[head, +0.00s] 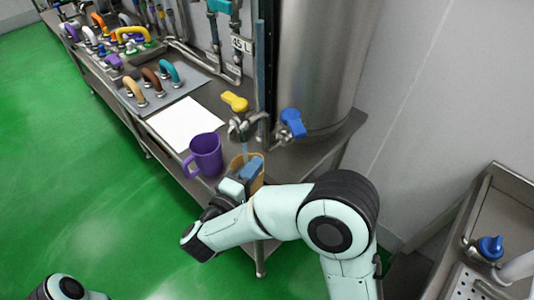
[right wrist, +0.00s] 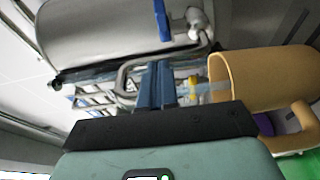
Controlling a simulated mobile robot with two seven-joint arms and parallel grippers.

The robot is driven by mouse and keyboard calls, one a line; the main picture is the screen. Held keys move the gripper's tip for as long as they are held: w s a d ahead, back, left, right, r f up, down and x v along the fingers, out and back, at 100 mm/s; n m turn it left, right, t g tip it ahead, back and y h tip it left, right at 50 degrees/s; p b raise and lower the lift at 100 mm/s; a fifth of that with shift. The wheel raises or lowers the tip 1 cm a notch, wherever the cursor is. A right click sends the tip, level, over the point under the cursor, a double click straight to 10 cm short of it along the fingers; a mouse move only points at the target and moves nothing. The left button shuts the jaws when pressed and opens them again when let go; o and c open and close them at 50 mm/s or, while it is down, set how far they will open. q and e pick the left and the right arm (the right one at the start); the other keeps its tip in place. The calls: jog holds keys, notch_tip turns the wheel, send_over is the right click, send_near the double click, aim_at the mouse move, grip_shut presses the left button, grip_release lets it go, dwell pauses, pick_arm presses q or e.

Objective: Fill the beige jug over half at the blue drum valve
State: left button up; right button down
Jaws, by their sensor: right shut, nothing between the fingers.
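The beige jug (head: 236,163) stands under the tap spout (head: 241,130) at the front edge of the steel bench, partly hidden by my right gripper (head: 252,167). In the right wrist view the jug (right wrist: 262,74) lies sideways in the picture, with its handle at lower right. A thin, clear bluish stream (head: 245,150) runs from the spout into the jug. The level inside is hidden. The blue valve handle (head: 292,122) is beside the steel drum (head: 315,60). My right gripper's blue fingers (right wrist: 157,85) are closed and empty beside the jug. My left gripper is out of view.
A purple jug (head: 206,153) stands just left of the beige one. A white sheet (head: 187,123) and a yellow handle (head: 234,101) are behind. Several coloured handles (head: 150,80) line the bench further left. A sink unit (head: 500,220) is at right. Green floor is clear at left.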

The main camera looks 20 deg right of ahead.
aim_at(293, 133)
jog(key=x, duration=0.3)
jog(key=s+x, duration=0.1)
jog(key=x, duration=0.3)
jog(key=d+x, duration=0.1)
jog(key=x, duration=0.2)
jog(key=shift+d, duration=0.3)
jog(key=shift+s+d, duration=0.15)
jog(key=shift+d, duration=0.45)
jog(key=shift+p, duration=0.35)
jog(key=shift+s+d+n+t+y, duration=0.25)
jog(key=shift+n+t+y, duration=0.15)
jog(key=shift+t, duration=0.1)
